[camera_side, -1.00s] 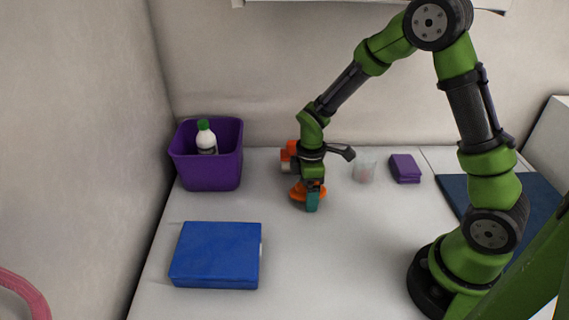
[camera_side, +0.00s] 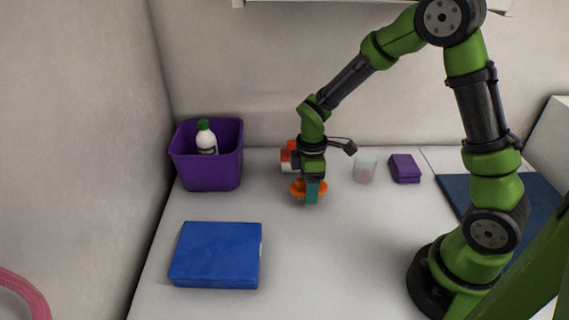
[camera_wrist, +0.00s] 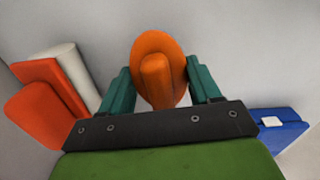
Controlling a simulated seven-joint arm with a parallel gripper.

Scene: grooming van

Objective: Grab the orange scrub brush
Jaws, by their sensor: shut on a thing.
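The orange scrub brush (camera_side: 298,189) is in my gripper (camera_side: 311,199), over the back middle of the white table. In the wrist view the brush (camera_wrist: 158,48) shows an oval orange body with a raised grip. The teal fingers of my gripper (camera_wrist: 158,85) stand on both sides of it, shut on it. In the side view a finger covers part of the brush. I cannot tell whether its underside touches the table.
A purple bin (camera_side: 210,172) with a green-capped white bottle (camera_side: 206,138) stands left. A blue box (camera_side: 216,256) lies front left. Orange-red and white items (camera_wrist: 45,100) are close beside my gripper. A clear cup (camera_side: 365,168) and a purple block (camera_side: 405,168) stand right.

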